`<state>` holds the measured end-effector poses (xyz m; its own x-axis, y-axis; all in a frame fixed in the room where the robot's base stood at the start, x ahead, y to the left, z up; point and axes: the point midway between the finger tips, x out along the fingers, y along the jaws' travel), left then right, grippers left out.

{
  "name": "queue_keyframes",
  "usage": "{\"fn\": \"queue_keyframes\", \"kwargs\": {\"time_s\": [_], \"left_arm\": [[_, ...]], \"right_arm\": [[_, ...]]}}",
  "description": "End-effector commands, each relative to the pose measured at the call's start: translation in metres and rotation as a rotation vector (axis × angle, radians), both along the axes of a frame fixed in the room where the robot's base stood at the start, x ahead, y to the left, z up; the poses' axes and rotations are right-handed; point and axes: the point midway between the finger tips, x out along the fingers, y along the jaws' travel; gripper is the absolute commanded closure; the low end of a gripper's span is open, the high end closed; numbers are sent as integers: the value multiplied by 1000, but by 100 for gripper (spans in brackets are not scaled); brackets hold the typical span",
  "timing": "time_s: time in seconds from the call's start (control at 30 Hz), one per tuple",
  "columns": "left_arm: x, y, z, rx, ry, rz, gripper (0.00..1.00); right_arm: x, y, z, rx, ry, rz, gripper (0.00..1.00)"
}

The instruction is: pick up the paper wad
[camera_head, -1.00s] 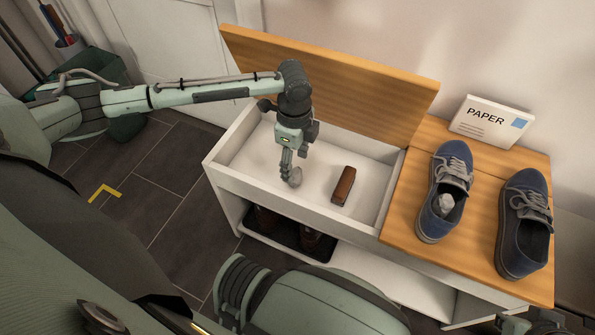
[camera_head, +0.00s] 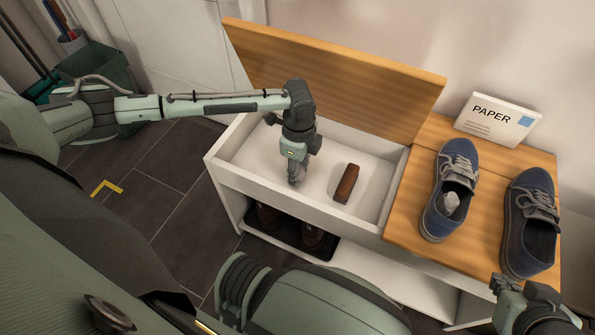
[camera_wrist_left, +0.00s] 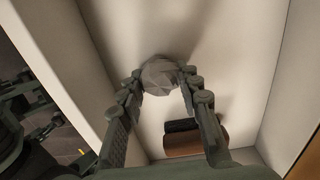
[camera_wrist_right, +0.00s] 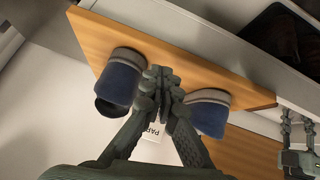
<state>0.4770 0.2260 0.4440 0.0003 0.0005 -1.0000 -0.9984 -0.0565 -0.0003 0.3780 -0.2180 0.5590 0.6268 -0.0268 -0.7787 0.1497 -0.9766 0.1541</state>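A grey crumpled paper wad (camera_wrist_left: 160,76) is in the open bench compartment (camera_head: 230,150). In the left wrist view it fills the gap between the fingertips of my left gripper (camera_wrist_left: 163,80) and appears touched on both sides. In the head view, my left gripper (camera_head: 296,178) points down into the compartment, and the wad is mostly hidden there. I cannot tell whether the wad still rests on the floor. Another pale wad (camera_head: 450,203) sits in the left blue shoe (camera_head: 437,222). My right gripper (camera_wrist_right: 160,75) has its fingers together, empty, near the bench top's front.
A brown block-like brush (camera_head: 346,184) lies right of my left gripper. The raised wooden lid (camera_head: 340,80) stands behind it. The right blue shoe (camera_head: 520,250) and a PAPER sign (camera_head: 498,119) stand on the bench top. Dark shoes (camera_head: 312,235) are on the shelf below.

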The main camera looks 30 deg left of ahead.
Motion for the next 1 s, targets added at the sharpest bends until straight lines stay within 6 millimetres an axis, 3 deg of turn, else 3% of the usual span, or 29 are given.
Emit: {"fn": "queue_keyframes", "kwargs": {"time_s": [0.47,0.77,1.0], "left_arm": [[0,0,6,0,-1,0,78],[2,0,47,-1,-4,0,78],[-42,38,75,3,1,3,78]], "right_arm": [[-2,-1,-1,-3,12,-3,100],[-39,-32,-14,-64,192,-69,100],[-73,-56,-24,-107,355,-128,100]]}}
